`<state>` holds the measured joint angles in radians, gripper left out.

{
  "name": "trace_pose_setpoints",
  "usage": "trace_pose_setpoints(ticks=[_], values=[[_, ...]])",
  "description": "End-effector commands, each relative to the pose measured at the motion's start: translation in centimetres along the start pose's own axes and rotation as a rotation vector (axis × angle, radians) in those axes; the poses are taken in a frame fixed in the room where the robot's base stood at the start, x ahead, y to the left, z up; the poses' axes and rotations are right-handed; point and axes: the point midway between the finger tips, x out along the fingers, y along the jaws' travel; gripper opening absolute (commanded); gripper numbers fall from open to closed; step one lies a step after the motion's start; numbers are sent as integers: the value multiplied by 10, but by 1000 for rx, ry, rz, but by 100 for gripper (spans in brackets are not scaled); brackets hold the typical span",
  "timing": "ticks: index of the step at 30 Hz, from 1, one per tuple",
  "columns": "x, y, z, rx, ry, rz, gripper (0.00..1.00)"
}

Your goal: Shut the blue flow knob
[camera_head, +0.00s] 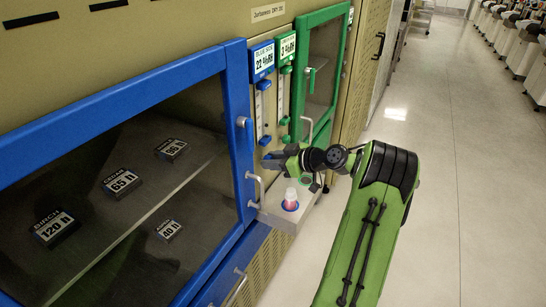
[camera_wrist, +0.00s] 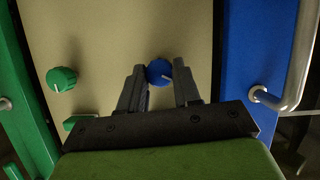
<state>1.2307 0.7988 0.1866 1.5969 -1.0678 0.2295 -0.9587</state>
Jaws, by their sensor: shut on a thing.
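The blue flow knob (camera_wrist: 159,71) is a round blue dial with a white line, on the beige panel in the wrist view. The line points to the right and slightly down there. My gripper (camera_wrist: 161,77) has one dark finger on each side of the knob and is shut on it. In the head view my gripper (camera_head: 270,159) reaches the panel just below the blue flow meter (camera_head: 260,104).
A green knob (camera_wrist: 61,80) sits beside it, under the green flow meter (camera_head: 282,96). A blue-framed door (camera_head: 240,130) with a metal handle (camera_head: 256,190) is close by. The floor to the right is clear.

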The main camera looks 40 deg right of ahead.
Motion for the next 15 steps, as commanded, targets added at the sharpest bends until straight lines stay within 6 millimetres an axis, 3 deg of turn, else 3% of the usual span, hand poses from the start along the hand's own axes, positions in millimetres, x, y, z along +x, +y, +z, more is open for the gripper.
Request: trace_pose_setpoints(ticks=[15], values=[[-2,4,-3,441,-1,-182,2]])
